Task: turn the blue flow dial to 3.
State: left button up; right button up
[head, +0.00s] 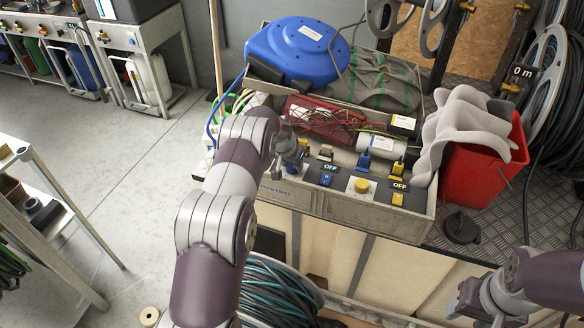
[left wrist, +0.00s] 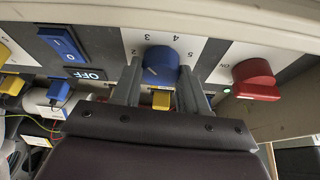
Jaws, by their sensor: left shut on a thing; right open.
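The blue flow dial (left wrist: 160,62) shows in the left wrist view, on a white plate (left wrist: 205,47) with the numbers 2, 3, 4 and 5 visible around it. A short pale mark shows on the dial's face; I cannot tell which number it points to. My left gripper (left wrist: 160,84) is shut on the dial, one finger on each side. My right gripper (head: 472,300) is open and empty at the lower right, away from the panel.
A red knob (left wrist: 255,80) with a lit green lamp is right of the dial. A blue switch (left wrist: 62,45) marked OFF is left of it. The panel also holds a yellow dial (head: 362,186). A blue hose reel (head: 298,50) and a red bin (head: 485,165) stand nearby.

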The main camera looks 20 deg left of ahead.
pick_arm(q)
jog(key=shift+m+h+b, duration=0.3)
jog(key=shift+m+b, duration=0.6)
jog(key=shift+b, duration=0.05)
jog(key=o, duration=1.1)
jog(key=shift+c, duration=0.2)
jog(key=v, duration=1.2)
jog(key=shift+r+b, duration=0.3)
jog(key=shift+r, duration=0.1)
jog(key=shift+a, duration=0.15)
